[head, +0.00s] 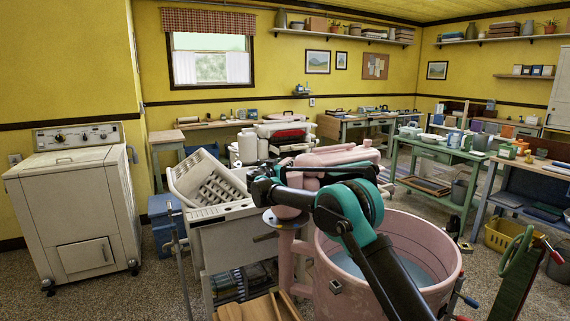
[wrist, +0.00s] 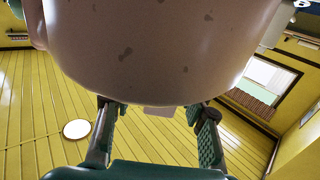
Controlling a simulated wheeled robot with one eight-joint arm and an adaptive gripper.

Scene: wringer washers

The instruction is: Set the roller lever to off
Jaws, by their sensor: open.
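A pink wringer washer stands in front of me in the head view. Its round tub (head: 440,262) holds bluish water, and its pink wringer head (head: 335,157) shows behind my arm. In the wrist view a large smooth pale pink body with dark worn patches (wrist: 160,50) fills the top, probably part of the wringer. My gripper (wrist: 158,116) is open below it, fingers apart. A small pale block (wrist: 160,112) shows between the fingertips; I cannot tell if it is the roller lever or if anything touches. My arm hides much of the wringer in the head view.
A white washer (head: 75,210) stands at the left. A white basket (head: 208,178) sits left of my arm. A green table (head: 430,150) and a yellow crate (head: 503,237) are at the right. Bare floor shows at the lower left.

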